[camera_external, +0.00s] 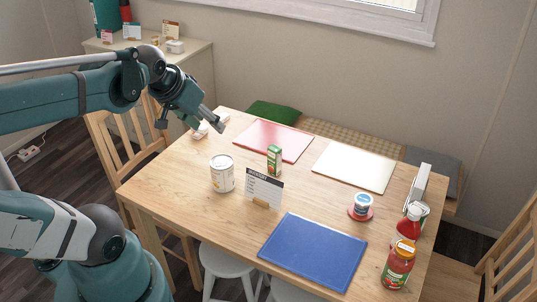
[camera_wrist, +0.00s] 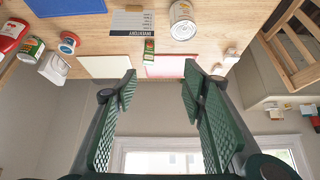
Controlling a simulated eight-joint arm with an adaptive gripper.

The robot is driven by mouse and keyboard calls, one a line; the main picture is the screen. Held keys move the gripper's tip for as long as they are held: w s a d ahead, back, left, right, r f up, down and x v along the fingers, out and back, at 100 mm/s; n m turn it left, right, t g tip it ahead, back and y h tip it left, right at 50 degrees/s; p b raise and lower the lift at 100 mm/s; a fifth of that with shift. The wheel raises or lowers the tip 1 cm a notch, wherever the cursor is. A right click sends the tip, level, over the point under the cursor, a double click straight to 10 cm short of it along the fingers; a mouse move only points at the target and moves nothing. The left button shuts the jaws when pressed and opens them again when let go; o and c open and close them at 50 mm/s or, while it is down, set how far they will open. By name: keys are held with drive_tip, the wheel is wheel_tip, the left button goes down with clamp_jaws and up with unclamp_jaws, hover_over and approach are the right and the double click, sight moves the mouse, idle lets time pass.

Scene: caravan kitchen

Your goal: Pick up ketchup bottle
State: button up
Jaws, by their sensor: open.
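In the wrist view a red bottle (camera_wrist: 11,36) shows at the upper left edge, partly cut off, and looks like the ketchup. My gripper (camera_external: 217,124) is above the table's far left corner, a long way from the bottle. In the wrist view my gripper (camera_wrist: 160,80) has its green ridged fingers wide apart, with nothing between them.
A red-orange jar (camera_external: 397,266) stands close in front of the ketchup, and a napkin holder (camera_external: 420,187) behind it. A small jar (camera_external: 362,205), a can (camera_external: 222,174), a green carton (camera_external: 274,160) and a sign (camera_external: 263,188) stand on the table. Blue (camera_external: 313,252), red and white mats lie flat.

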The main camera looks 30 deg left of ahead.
drive_tip(key=w+d+r+m+g+h+p, duration=0.15)
drive_tip(key=w+d+m, duration=0.25)
drive_tip(key=w+d, duration=0.75)
drive_tip(key=m+g+h+p, duration=0.3)
drive_tip(key=m+g+p, duration=0.1)
drive_tip(key=m+p, duration=0.4)
hover_over(414, 210)
drive_tip(key=s+a+b, duration=0.1)
drive_tip(key=a, duration=0.1)
wheel_tip(414, 210, down, 15)
drive_tip(key=shift+s+a+r+m+t+y, duration=0.1)
drive_tip(key=shift+s+a+m+t+y, duration=0.05)
drive_tip(key=shift+m+t+y, duration=0.15)
drive_tip(key=shift+x, duration=1.3)
drive_tip(key=shift+b+x, duration=0.35)
drive_tip(key=shift+x, duration=2.3)
